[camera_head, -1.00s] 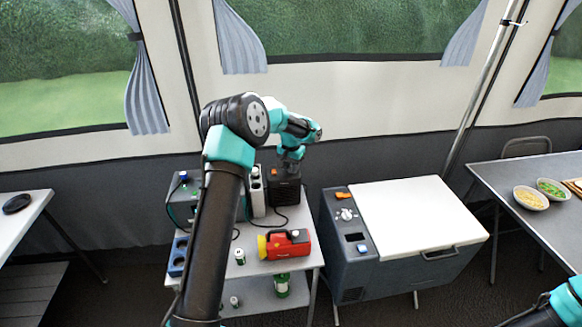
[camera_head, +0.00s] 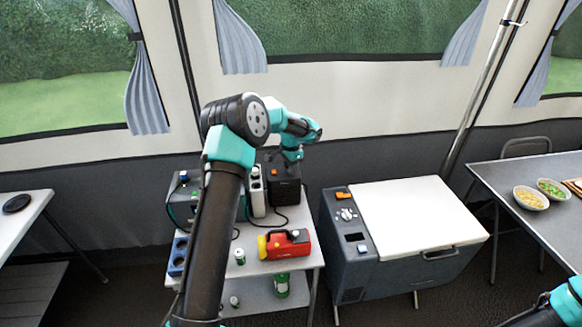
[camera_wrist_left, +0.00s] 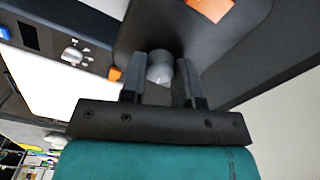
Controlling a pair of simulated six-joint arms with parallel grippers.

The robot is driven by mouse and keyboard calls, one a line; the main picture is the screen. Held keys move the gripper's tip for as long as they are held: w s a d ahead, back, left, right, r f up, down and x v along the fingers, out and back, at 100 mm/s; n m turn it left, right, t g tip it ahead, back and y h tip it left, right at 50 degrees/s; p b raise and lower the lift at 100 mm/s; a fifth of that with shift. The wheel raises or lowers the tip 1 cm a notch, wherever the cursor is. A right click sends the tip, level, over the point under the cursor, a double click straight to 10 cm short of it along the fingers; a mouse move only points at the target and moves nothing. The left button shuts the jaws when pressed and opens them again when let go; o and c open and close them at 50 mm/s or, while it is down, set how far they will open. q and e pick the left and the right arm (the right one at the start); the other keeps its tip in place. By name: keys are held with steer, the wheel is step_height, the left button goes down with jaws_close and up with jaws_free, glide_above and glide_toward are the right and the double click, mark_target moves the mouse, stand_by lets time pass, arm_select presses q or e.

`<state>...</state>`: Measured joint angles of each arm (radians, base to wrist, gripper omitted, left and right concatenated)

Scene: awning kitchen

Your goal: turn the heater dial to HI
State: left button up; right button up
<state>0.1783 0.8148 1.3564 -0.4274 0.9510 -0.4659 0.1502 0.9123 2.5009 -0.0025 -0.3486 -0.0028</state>
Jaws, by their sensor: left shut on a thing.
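The heater (camera_head: 284,192) is a dark box with an orange part on top, at the back right of the small table. Its grey round dial (camera_wrist_left: 160,66) shows in the left wrist view on the dark face. My left gripper (camera_head: 290,168) is above the heater in the head view, its tips hidden there. In the left wrist view my left gripper (camera_wrist_left: 160,78) has one finger on each side of the dial and is shut on it. The HI mark cannot be read. My right gripper is out of view.
A red and yellow lantern (camera_head: 286,244) and a small can (camera_head: 240,257) stand on the table (camera_head: 262,268). The cooler (camera_head: 398,262), with its own white knob (camera_head: 347,214), stands to the right.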

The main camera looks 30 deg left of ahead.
arm_select(q)
steer(key=o, duration=0.9)
steer(key=shift+o, duration=0.2)
steer(key=shift+r, duration=0.15)
step_height(320, 180, up, 17)
stand_by(0.5)
